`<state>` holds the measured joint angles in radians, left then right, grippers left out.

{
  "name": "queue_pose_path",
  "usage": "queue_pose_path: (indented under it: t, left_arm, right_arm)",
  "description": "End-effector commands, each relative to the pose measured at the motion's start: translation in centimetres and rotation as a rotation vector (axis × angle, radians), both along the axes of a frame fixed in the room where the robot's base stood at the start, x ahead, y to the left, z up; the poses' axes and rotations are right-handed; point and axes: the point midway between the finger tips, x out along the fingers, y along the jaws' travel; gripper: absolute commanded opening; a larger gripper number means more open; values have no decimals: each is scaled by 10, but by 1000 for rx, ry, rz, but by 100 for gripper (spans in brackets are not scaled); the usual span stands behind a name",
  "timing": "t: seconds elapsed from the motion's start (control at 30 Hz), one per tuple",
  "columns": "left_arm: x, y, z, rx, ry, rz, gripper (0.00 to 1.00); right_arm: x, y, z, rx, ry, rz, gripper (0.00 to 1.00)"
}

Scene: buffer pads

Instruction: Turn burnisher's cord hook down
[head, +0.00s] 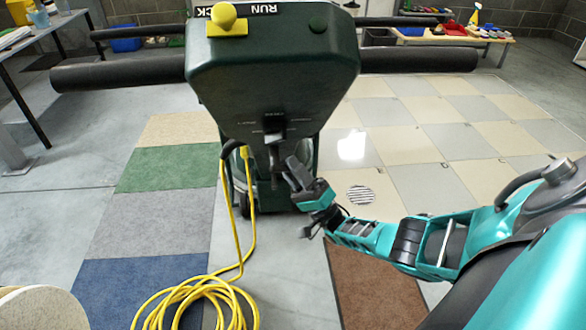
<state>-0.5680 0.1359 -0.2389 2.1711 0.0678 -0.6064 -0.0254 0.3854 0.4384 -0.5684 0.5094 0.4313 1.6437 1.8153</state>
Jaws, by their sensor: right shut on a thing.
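The dark green burnisher (270,70) stands upright ahead of me, with long black handlebars to both sides. Its black cord hook (272,132) is on the front of the housing, below small markings. My right gripper (284,173) reaches in from the right and is shut on the lower part of the hook. The fingers and dark housing partly blend, so the exact grip and hook angle are hard to tell. The yellow cord (238,230) leaves the machine left of the hook and runs down to a loose coil on the floor. My left gripper is not in view.
Coloured carpet tiles (155,207) lie at left and a brown mat (372,290) at lower right. A pale round pad (40,308) is at the lower left corner. Tables stand at the back left and back right. A yellow knob (223,15) tops the burnisher.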

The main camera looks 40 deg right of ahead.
Motion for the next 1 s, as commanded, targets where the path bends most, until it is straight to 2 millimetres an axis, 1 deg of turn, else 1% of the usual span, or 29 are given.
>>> queue_pose_path:
  t: [0.73,0.77,0.93,0.97,1.0]
  left_arm:
    - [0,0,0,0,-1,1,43]
    - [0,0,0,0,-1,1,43]
    - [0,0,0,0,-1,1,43]
    - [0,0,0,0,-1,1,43]
    - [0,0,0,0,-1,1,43]
  right_arm:
    - [2,-2,1,28,-18,19,0]
    - [2,-2,1,28,-18,19,28]
    - [2,-1,0,26,-18,20,44]
    - [2,-1,0,25,-17,20,47]
    - [2,-1,0,25,-17,20,47]
